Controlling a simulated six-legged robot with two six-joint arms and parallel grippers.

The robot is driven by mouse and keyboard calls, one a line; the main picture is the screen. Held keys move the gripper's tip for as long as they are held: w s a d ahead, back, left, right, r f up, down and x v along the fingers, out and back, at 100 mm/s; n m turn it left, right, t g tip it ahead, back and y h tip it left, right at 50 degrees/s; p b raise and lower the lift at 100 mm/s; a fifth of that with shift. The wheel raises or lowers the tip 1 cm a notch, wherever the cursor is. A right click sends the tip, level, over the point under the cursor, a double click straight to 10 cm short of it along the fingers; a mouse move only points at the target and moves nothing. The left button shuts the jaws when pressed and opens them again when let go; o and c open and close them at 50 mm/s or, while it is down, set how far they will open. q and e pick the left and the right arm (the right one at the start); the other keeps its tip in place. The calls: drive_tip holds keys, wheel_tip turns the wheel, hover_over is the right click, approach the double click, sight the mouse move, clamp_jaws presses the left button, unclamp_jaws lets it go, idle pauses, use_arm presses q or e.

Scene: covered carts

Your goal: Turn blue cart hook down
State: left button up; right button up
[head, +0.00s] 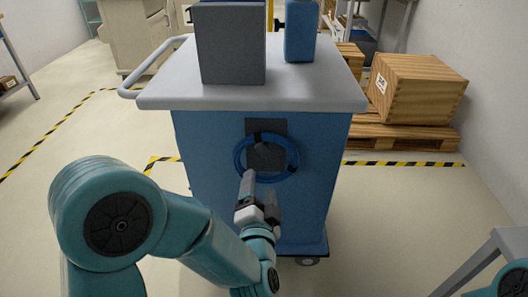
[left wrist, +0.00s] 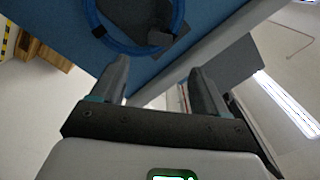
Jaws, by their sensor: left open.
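The blue cart (head: 222,206) stands in front of me with a grey top. On its front face is a dark plate (head: 279,128) with a small dark hook-like piece (head: 262,140). A blue coil (head: 296,165) hangs around the plate. The coil (left wrist: 117,44) and plate (left wrist: 132,12) also show in the left wrist view, cut off by its top edge. My left gripper (head: 260,190) is open and empty, just below the plate. One fingertip overlaps the coil's lower edge in the head view; I cannot tell whether they touch. The hook's exact angle is unclear. My right gripper is out of view.
A grey box (head: 231,45) and a blue canister (head: 299,36) stand on the cart top. A handle (head: 140,78) sticks out left. A wooden crate (head: 415,88) on a pallet (head: 410,136) stands at the right. The floor left of the cart is clear.

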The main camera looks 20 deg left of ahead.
sight(262, 153)
use_arm(q)
drive_tip(key=x, duration=1.2)
drive_tip(key=shift+w+a, duration=0.1)
drive_tip(key=shift+w, duration=0.1)
drive_tip(key=shift+b, duration=0.3)
drive_tip(key=c, duration=1.1)
